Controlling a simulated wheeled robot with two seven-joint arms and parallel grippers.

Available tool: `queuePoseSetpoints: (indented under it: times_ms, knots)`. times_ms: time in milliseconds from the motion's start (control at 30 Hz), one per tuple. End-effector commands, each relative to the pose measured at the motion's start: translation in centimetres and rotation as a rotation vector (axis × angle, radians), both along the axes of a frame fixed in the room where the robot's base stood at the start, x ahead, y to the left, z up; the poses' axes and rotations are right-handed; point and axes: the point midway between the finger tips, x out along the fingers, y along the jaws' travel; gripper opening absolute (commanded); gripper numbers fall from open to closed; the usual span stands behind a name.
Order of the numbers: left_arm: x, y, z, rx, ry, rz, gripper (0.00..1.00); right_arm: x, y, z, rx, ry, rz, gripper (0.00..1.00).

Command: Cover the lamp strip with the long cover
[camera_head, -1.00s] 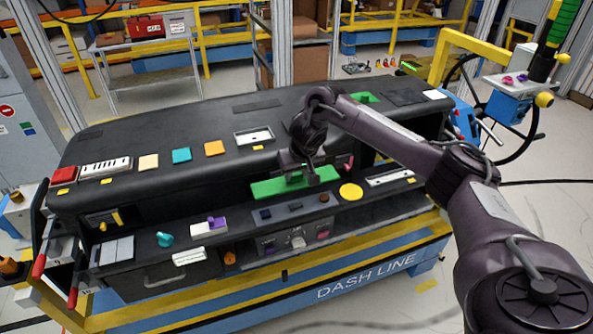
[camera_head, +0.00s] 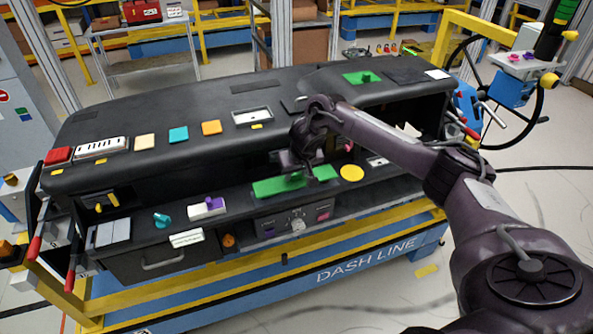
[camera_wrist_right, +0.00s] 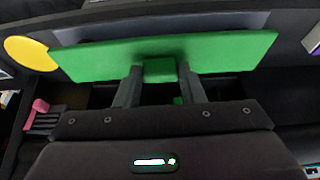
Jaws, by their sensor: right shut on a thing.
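The long green cover (camera_head: 276,188) lies along the front ledge of the dashboard, below the overhang. My right gripper (camera_head: 297,177) is shut on its raised middle grip, which shows between the two fingers in the right wrist view (camera_wrist_right: 160,70). The gripper hides part of the cover in the head view. The cover lies across the place of the dark lamp strip with small coloured pieces, which is now hidden. I cannot tell whether the cover touches the strip or hovers just above. My left gripper is not in view.
A yellow disc (camera_head: 351,173) lies just right of the cover. A knob panel (camera_head: 295,224) is below it. A white and purple piece (camera_head: 207,207) sits to the left. A smaller green cover (camera_head: 362,77) is on top. The overhang limits room behind the gripper.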

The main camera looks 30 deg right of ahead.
Motion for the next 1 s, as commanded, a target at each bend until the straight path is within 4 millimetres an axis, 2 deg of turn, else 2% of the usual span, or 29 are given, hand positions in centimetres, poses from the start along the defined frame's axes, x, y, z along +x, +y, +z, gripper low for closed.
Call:
queuePoseSetpoints:
  times_ms: [1000]
  knots:
    - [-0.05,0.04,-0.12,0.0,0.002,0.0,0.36,0.01,0.03,-0.55,0.0,0.0,0.0,0.12]
